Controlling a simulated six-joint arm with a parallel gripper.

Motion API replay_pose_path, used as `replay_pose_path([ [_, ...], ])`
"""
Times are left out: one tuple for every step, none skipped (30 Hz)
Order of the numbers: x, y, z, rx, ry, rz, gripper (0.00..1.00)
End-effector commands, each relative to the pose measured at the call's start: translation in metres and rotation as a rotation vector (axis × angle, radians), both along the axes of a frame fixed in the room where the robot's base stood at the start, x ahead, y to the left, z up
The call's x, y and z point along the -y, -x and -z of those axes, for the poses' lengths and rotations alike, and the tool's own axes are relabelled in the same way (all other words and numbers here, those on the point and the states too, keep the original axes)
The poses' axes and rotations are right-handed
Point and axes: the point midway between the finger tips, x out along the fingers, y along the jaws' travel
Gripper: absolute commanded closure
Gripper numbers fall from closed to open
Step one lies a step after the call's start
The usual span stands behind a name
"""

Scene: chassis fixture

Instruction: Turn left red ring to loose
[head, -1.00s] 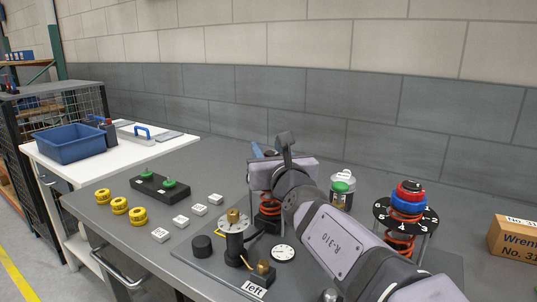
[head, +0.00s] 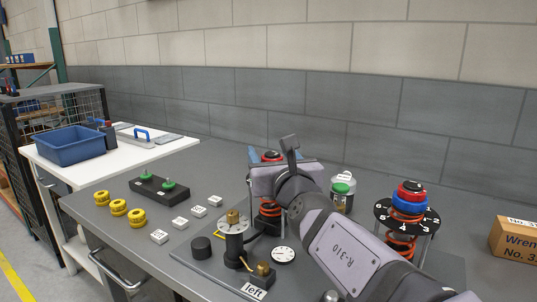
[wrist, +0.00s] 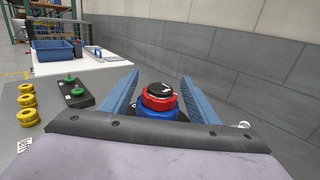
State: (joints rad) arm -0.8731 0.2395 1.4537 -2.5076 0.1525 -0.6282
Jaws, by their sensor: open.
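The left red ring (wrist: 159,97) sits under a black cap and above a blue ring (wrist: 158,112), in the wrist view. In the head view only a little of the red ring (head: 271,156) shows behind my gripper, with the red spring (head: 268,212) below. My gripper (wrist: 160,88) is open, its two blue fingers standing on either side of the red ring, apart from it in the picture. The "left" label (head: 254,291) lies at the front of the fixture. The right-hand assembly has its own red ring (head: 410,190) above a blue ring and a numbered black dial.
A brass-topped post (head: 234,222), a black knob (head: 201,246) and a white dial (head: 284,255) stand near the left spring. A green-topped canister (head: 342,190) is behind my arm. Yellow rings (head: 118,207) and white blocks (head: 180,223) lie to the left.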

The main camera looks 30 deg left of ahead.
Motion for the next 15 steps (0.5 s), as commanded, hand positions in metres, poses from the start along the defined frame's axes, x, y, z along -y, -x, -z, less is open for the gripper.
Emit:
replay_pose_path([
  [0.005, 0.005, 0.001, 0.001, -0.001, 0.0, 0.45],
  [0.008, 0.008, 0.001, 0.001, -0.001, 0.0, 0.45],
  [0.011, 0.012, 0.001, 0.001, -0.001, 0.0, 0.45],
  [0.014, 0.014, 0.001, 0.001, -0.001, 0.0, 0.45],
  [0.016, 0.017, 0.001, 0.001, -0.001, -0.001, 0.45],
  [0.019, 0.02, 0.001, 0.001, -0.001, -0.001, 0.45],
  [0.022, 0.022, 0.0, 0.001, -0.002, -0.001, 0.45],
  [0.024, 0.024, 0.0, 0.001, -0.002, -0.001, 0.45],
  [0.026, 0.027, 0.0, 0.001, -0.002, -0.001, 0.45],
  [0.028, 0.029, 0.0, 0.001, -0.001, -0.001, 0.45],
  [0.03, 0.03, 0.0, 0.001, -0.001, -0.001, 0.45],
  [0.031, 0.032, 0.0, 0.001, -0.001, -0.001, 0.45],
  [0.032, 0.033, 0.0, 0.001, -0.001, -0.001, 0.45],
  [0.033, 0.034, 0.0, 0.001, -0.001, -0.001, 0.45],
  [0.034, 0.035, 0.0, 0.001, -0.001, -0.001, 0.45],
])
